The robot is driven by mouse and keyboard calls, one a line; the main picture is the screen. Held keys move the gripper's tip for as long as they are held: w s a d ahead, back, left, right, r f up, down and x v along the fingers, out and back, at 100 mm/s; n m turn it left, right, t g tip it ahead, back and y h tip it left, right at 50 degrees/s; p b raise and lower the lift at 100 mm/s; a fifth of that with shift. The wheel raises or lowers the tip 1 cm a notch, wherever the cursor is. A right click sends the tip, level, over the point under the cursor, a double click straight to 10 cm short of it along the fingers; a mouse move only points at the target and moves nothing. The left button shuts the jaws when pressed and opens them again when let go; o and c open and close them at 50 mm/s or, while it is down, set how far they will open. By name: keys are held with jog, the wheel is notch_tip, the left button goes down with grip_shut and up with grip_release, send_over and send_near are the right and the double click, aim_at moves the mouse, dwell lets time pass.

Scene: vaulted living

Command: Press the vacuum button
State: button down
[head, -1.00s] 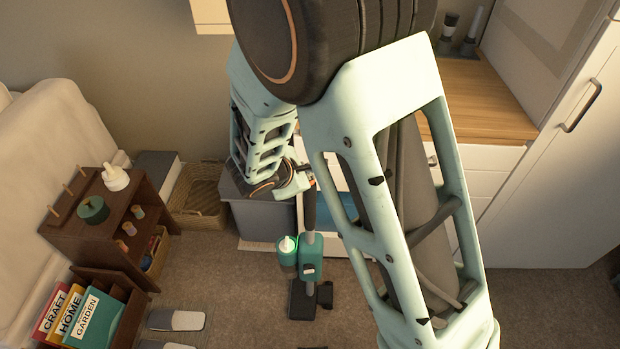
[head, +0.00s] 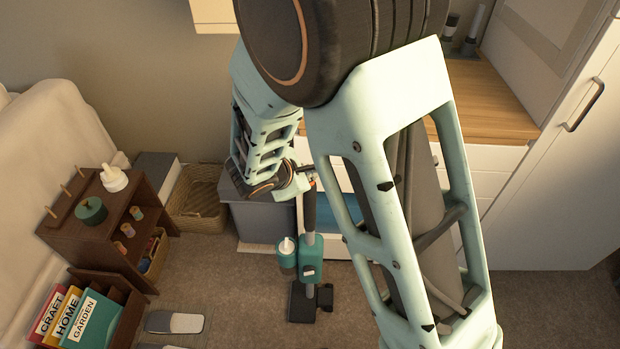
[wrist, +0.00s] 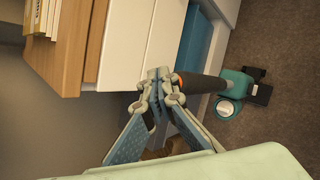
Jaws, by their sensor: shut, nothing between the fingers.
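The vacuum is an upright stick type with a teal body (head: 309,262), a dark handle (head: 309,210), a teal canister with a pale top (head: 287,254) and a dark floor head (head: 305,300). It stands in front of the drawers. In the wrist view its dark handle (wrist: 200,83) and teal body (wrist: 234,80) lie just beyond my fingertips. My gripper (wrist: 160,76) is shut and empty, with its tips at the handle's top end; I cannot tell whether they touch. In the head view my gripper (head: 308,173) is small and partly hidden. I cannot make out the button.
A grey bin (head: 262,222) and a wicker basket (head: 197,203) stand left of the vacuum. White drawers under a wooden top (head: 485,100) are behind and right. A brown shelf unit (head: 120,235) and slippers (head: 174,322) are at left. Carpet around the floor head is clear.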

jog(key=shift+r, duration=0.3)
notch_tip(320, 180, up, 6)
jog(key=p, duration=0.4)
jog(key=shift+r+p, duration=0.1)
jog(key=shift+p, duration=0.2)
